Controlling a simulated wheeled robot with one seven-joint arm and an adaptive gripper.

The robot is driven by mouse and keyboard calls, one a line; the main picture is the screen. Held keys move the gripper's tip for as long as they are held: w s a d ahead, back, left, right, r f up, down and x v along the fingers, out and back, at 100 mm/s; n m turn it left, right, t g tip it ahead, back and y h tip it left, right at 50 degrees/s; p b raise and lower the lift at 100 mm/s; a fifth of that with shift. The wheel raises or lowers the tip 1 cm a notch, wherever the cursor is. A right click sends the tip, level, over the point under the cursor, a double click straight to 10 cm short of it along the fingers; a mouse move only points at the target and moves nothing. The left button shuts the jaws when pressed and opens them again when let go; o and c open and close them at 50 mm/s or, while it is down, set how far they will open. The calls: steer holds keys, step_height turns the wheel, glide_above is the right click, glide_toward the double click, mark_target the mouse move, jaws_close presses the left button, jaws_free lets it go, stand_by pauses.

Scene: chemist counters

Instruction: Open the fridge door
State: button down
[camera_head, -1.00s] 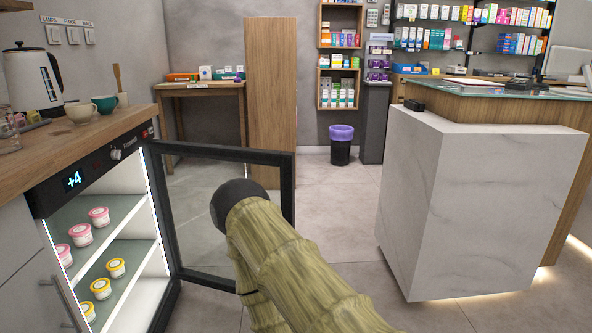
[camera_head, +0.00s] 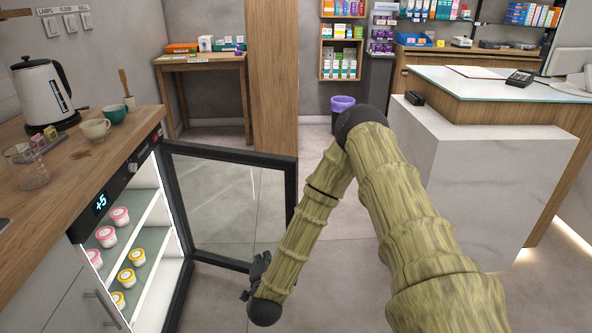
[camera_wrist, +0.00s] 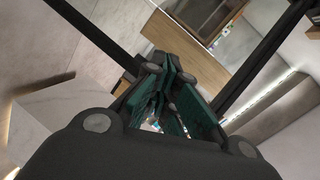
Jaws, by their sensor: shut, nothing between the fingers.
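The under-counter fridge (camera_head: 147,222) is at the left with its lit shelves showing. Its glass door (camera_head: 225,210) in a dark frame stands wide open, swung out to the right of the cabinet. Pink-lidded tubs (camera_head: 107,236) and yellow-lidded tubs (camera_head: 127,277) sit on the shelves. My gripper (camera_head: 256,272) is low in the head view, by the lower right part of the door; I cannot tell whether it touches the door. In the wrist view, its fingers (camera_wrist: 165,90) are together with nothing held.
The wooden counter (camera_head: 75,165) above the fridge carries a kettle (camera_head: 42,92), cups (camera_head: 95,128) and a glass beaker (camera_head: 28,168). A marble-fronted counter (camera_head: 465,190) stands at the right. A purple-lined bin (camera_head: 342,103) is behind my arm. Floor between the counters is open.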

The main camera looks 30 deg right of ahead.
mark_target(296, 179)
steer(key=w+d+r+m+g+h+p, duration=0.1)
steer(key=w+d+r+m+h+p, duration=0.15)
steer(key=d+r+m, duration=0.4)
steer(key=w+d+r+m+h+p, duration=0.15)
steer(key=d+r+h, duration=0.25)
steer(key=r, duration=0.5)
steer(key=x, duration=1.3)
steer(key=shift+s+d+r+p, duration=0.25)
steer(key=shift+d+p, duration=0.15)
steer(key=shift+d, duration=0.1)
